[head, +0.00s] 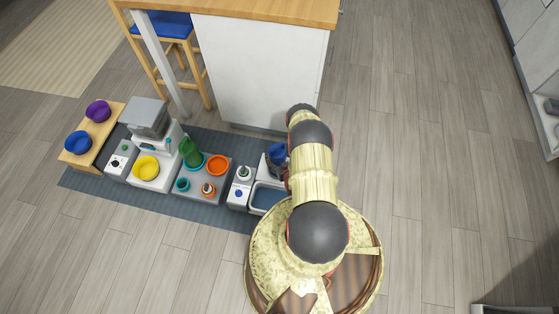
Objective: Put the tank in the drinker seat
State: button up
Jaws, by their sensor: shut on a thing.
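My arm (315,175) reaches away from my base and hides its own far end. I cannot make out my gripper's fingers or what is between them. A green see-through cylinder (190,152) stands slightly tilted in the picture at a teal ring on a grey tray (215,188); it may be the tank. A dark blue rounded thing (277,152) shows just left of my arm, partly hidden by it. Below it is a grey unit with a blue basin (267,196). I cannot tell which of these is the drinker seat.
On the blue-grey mat (215,215) stand a white dispenser with a yellow bowl (146,167), an orange bowl (217,165) and small control boxes. A wooden stand (97,138) holds blue and purple bowls. A counter (260,65) stands behind. The floor right is clear.

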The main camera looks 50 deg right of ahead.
jog(key=shift+d+f, duration=0.15)
jog(key=shift+s+d+f+b, duration=0.15)
jog(key=shift+f+b, duration=0.3)
jog(key=shift+f, duration=0.45)
jog(key=shift+d+f+b, duration=0.15)
jog(key=shift+f+b, duration=0.3)
jog(key=shift+f, duration=0.55)
jog(key=o, duration=1.8)
